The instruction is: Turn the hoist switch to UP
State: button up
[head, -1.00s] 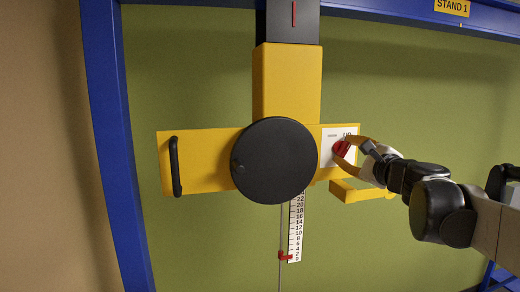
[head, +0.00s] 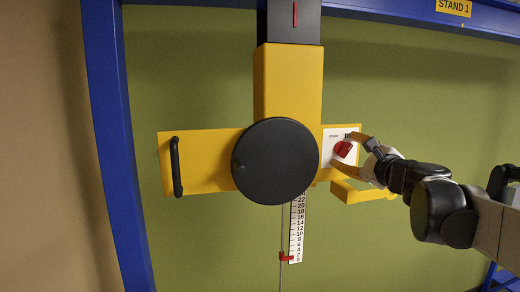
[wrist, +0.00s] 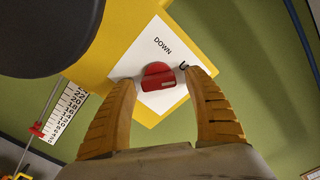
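The hoist switch is a red knob (head: 343,149) on a white label plate (head: 328,155) at the right end of the yellow crossbar. The wrist view shows the knob (wrist: 158,72) with a pale mark on its lower right part. "DOWN" is printed above it; to its right only a "U" shows beside my right finger. I cannot tell for certain which word the knob points to. My gripper (head: 354,152) is open, one finger on each side of the knob. In the wrist view, the fingertips (wrist: 160,76) stand apart from the knob with small gaps.
A large black disc (head: 275,160) is left of the switch. A yellow bracket (head: 352,193) juts out just below it. A black handle (head: 176,166) is at the crossbar's left end. A scale (head: 296,230) with a red pointer (head: 286,257) near 0 hangs below.

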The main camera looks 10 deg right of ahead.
jog(key=s, duration=1.2)
jog(key=shift+d, duration=0.2)
jog(key=s+a+f+n+g+y+b, duration=0.15)
jog(key=a+f+n+b, duration=0.35)
jog(key=f, duration=0.6)
jog(key=s+a+f+n+g+y+b, duration=0.1)
jog(key=s+a+f+n+g+b, duration=0.2)
jog(key=a+f+b, duration=0.65)
jog(key=a+f+n+g+y+b, duration=0.1)
jog(key=a+f+n+g+b, duration=0.3)
jog(key=f, duration=1)
jog(key=s+f+n+h+b, duration=0.1)
jog(key=s+f+n+b, duration=0.2)
jog(key=f, duration=0.6)
jog(key=s+f+n+g+h+b, duration=0.1)
jog(key=s+f+n+b, duration=0.3)
jog(key=f, duration=0.6)
jog(key=s+f+n+g+h+b, duration=0.1)
jog(key=s+f+n+h+b, duration=0.1)
jog(key=f+n+b, duration=0.3)
notch_tip(320, 180, down, 5)
jog(key=shift+s+a+r+n+b, duration=0.2)
jog(key=shift+s+a+n+b, duration=0.15)
jog(key=shift+s+b, duration=0.65)
